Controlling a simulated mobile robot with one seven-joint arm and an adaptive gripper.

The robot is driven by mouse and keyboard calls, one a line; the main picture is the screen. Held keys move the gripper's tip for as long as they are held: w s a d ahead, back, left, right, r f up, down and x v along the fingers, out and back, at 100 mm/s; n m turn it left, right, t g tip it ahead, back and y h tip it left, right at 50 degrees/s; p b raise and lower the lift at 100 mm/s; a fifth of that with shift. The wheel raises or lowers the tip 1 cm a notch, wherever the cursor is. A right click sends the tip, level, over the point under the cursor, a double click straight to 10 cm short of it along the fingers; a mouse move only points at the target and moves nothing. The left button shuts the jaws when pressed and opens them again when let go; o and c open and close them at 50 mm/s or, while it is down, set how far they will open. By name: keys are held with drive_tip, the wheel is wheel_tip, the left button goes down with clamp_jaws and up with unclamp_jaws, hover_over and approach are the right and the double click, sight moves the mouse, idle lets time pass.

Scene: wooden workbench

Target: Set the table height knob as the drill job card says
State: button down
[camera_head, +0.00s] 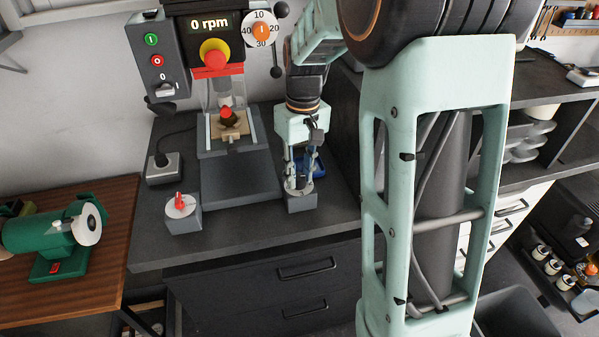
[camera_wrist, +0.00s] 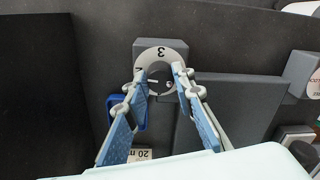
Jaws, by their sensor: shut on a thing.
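A grey block (camera_head: 302,204) stands on the dark bench, right of the drill press. On its top is a pale round dial (camera_wrist: 160,51); a "3" is readable and another mark at its left is partly covered. My gripper (camera_head: 299,182) reaches down onto this dial. In the wrist view its two blue-padded fingers (camera_wrist: 161,78) are closed in on the small knob at the dial's middle. The fingers hide most of the knob, so I cannot read its setting. No job card is readable; a white label (camera_wrist: 140,155) showing "20 m" is partly cut off.
The drill press has a "0 rpm" display (camera_head: 209,23) and a numbered dial (camera_head: 260,30). A second block with a red-pointer dial (camera_head: 180,205) stands left. A blue object (camera_wrist: 132,104) lies beside the gripper. A green grinder (camera_head: 45,235) is on the left table.

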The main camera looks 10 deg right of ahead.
drive_tip(key=m, duration=0.4)
drive_tip(key=shift+r+m, duration=0.1)
drive_tip(key=shift+m, duration=0.2)
drive_tip(key=m, duration=0.3)
drive_tip(key=shift+m, duration=0.3)
drive_tip(key=m+p, duration=0.1)
drive_tip(key=m, duration=0.3)
drive_tip(key=shift+a, duration=0.1)
drive_tip(key=shift+m+t+p, duration=0.3)
drive_tip(key=shift+m+t, duration=0.1)
drive_tip(key=shift+m, duration=1.5)
drive_tip(key=c, duration=1.6)
unclamp_jaws()
